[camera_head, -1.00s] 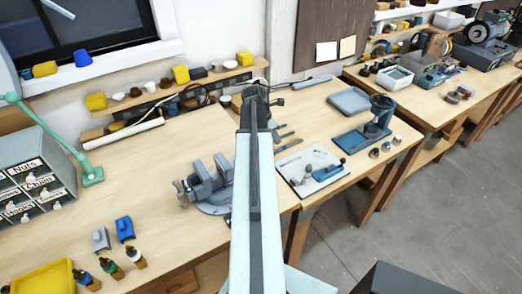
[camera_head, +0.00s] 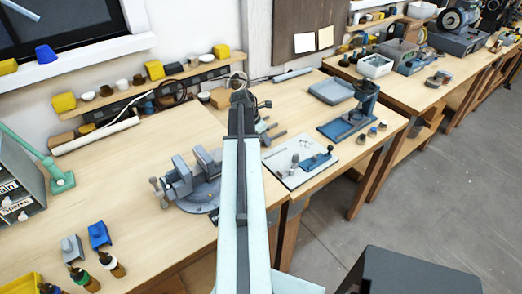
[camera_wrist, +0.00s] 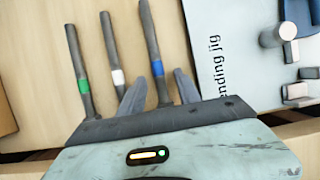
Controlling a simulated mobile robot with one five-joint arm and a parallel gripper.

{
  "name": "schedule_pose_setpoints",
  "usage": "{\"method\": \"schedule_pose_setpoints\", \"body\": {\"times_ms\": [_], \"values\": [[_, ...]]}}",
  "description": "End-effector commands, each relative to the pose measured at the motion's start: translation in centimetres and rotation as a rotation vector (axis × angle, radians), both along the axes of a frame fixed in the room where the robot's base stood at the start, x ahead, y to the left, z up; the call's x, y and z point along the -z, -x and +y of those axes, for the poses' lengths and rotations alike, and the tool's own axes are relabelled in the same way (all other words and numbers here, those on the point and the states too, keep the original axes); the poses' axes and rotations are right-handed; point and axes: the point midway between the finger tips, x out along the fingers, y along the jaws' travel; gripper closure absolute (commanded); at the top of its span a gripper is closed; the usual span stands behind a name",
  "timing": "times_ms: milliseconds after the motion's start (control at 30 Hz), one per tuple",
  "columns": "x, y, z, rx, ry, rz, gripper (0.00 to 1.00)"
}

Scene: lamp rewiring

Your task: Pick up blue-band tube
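The blue-band tube (camera_wrist: 156,62) is a dark grey rod with a blue ring, lying on the wooden bench in the wrist view. A white-band tube (camera_wrist: 117,76) and a green-band tube (camera_wrist: 83,85) lie to its left. My gripper (camera_wrist: 160,78) is open, its two fingers apart on either side of the blue-band tube's near end in the picture. I cannot tell whether the fingertips are down at the tube's height. In the head view, my gripper (camera_head: 240,92) is over the back of the bench; dark rods show beside it, their bands too small to tell.
The white bending jig board (camera_wrist: 238,65) with metal posts lies right of the blue-band tube; it also shows in the head view (camera_head: 288,172). A grey vise (camera_head: 195,180) stands left of my arm. A blue press (camera_head: 352,120) stands further right.

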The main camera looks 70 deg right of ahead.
Motion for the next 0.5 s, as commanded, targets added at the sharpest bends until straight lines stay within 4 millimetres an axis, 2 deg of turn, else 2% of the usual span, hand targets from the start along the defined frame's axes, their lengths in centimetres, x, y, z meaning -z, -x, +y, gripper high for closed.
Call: {"method": "schedule_pose_setpoints", "body": {"times_ms": [33, 200, 333, 367, 500], "values": [[0.52, 0.04, -0.12, 0.000, 0.000, 0.000, 0.60], [0.17, 0.07, -0.10, 0.000, 0.000, 0.000, 0.60], [0.15, 0.07, -0.11, 0.000, 0.000, 0.000, 0.97], [0.15, 0.07, -0.11, 0.000, 0.000, 0.000, 1.00], [0.14, 0.09, -0.11, 0.000, 0.000, 0.000, 1.00]]}}
